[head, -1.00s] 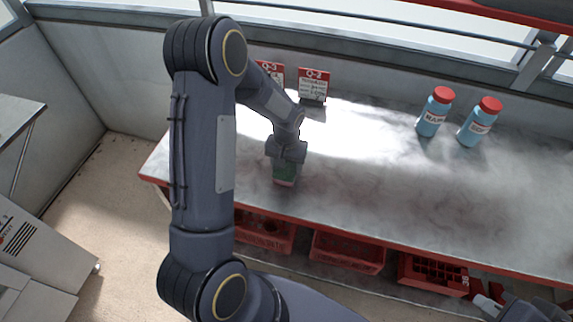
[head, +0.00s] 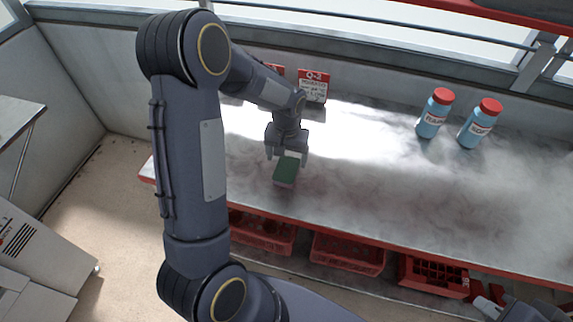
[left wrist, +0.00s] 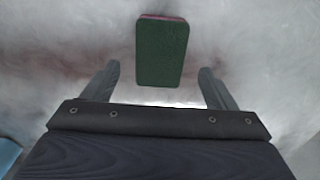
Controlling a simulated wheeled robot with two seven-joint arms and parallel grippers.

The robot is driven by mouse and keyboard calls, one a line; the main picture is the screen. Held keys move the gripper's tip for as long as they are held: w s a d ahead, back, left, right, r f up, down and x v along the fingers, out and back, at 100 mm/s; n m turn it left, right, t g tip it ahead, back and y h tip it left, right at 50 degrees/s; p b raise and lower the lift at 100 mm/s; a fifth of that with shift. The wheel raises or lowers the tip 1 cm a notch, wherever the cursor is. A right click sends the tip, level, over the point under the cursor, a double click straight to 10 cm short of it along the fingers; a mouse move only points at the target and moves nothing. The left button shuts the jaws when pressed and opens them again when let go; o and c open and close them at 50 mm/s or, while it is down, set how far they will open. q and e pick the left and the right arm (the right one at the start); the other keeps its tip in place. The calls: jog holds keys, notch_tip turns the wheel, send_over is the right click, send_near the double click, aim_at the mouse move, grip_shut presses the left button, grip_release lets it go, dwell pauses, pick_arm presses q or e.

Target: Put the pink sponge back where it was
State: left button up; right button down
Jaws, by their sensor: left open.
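The pink sponge (head: 286,171) lies on the metal bench near its front edge, with its green face up and pinkish sides. It also shows in the left wrist view (left wrist: 162,52), green with a thin pink edge at its far end. My left gripper (head: 287,154) is open just behind the sponge, its fingers apart and empty. In the left wrist view the open fingers (left wrist: 158,72) point toward the sponge, which lies ahead between their lines, apart from both. Part of my right gripper (head: 488,305) shows at the bottom right; its jaws are unclear.
The grey bench (head: 370,200) has wide free room to the right. Two blue bottles with red caps, one (head: 435,113) and another (head: 480,123), stand at the back right. Label cards (head: 313,86) stand at the back. Red crates (head: 347,253) sit below the bench's front edge.

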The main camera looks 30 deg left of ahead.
aim_at(286, 169)
pick_arm(q)
jog(key=s+d+r+t+h, duration=0.3)
jog(key=s+r, duration=0.9)
jog(key=r, duration=0.5)
jog(key=s+d+m+t, duration=0.1)
jog(key=s+d, duration=0.3)
jog(key=s, duration=0.6)
jog(key=shift+d+t+h, duration=0.15)
jog(key=shift+t+h, duration=0.25)
jog(key=shift+t, duration=0.4)
jog(key=shift+r, duration=0.1)
